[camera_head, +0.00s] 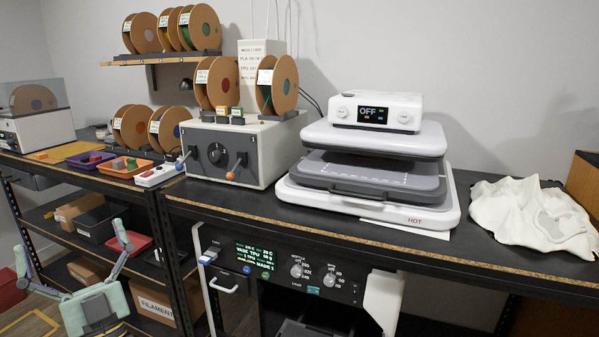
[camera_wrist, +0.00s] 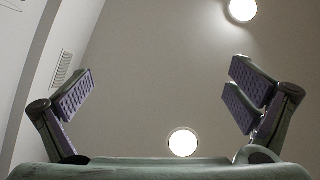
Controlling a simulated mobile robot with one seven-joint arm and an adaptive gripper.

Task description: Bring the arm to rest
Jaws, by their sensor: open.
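My gripper (camera_head: 88,246) is at the lower left of the head view, pointing up, with its fingers spread wide apart and nothing between them. It appears in front of the shelving under the bench. In the wrist view my gripper (camera_wrist: 160,95) also shows open and empty, with purple ridged pads on its fingers.
A heat press (camera_head: 370,165) reading OFF, a grey box machine (camera_head: 262,150) with spools and a white cloth (camera_head: 530,210) stand on the dark bench. A control panel (camera_head: 290,268) sits below. Bins and a FILAMENT box (camera_head: 152,303) fill the lower shelves near my gripper.

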